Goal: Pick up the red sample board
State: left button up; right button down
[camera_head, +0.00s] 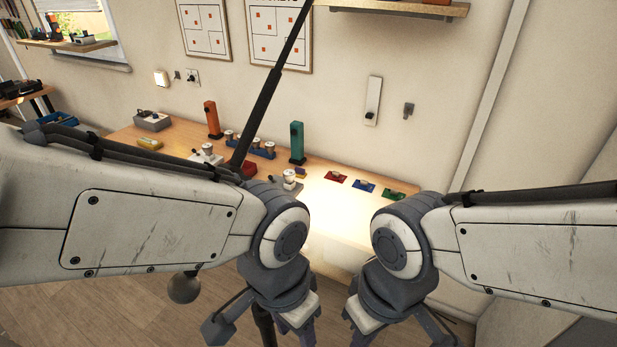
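The red sample board (336,176) is a small flat red plate with a grey piece on top. It lies on the wooden workbench (322,222), at the left end of a row with a blue board (364,186) and a green board (393,194). My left gripper (304,332) points down in front of the bench, below and left of the red board in the picture. My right gripper (358,328) also points down, below and right of it. Both are apart from the boards. The fingertips are small and near the bottom edge, so their opening is unclear.
A green upright block (297,143), an orange block (213,119) and a blue rack (262,150) stand along the back. A grey-white fixture (288,180) stands left of the red board. A wall switch plate (373,101) is above. The bench front is clear.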

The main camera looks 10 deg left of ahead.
aim_at(333, 175)
jog(key=u, duration=0.95)
jog(key=k, duration=1.25)
jog(key=u, duration=1.05)
jog(key=i, duration=2.85)
jog(key=z, duration=0.55)
jog(key=i, duration=1.25)
jog(key=z, duration=1.4)
jog(key=i, duration=0.9)
jog(key=z, duration=1.35)
jog(key=i, duration=0.4)
jog(key=z, duration=0.15)
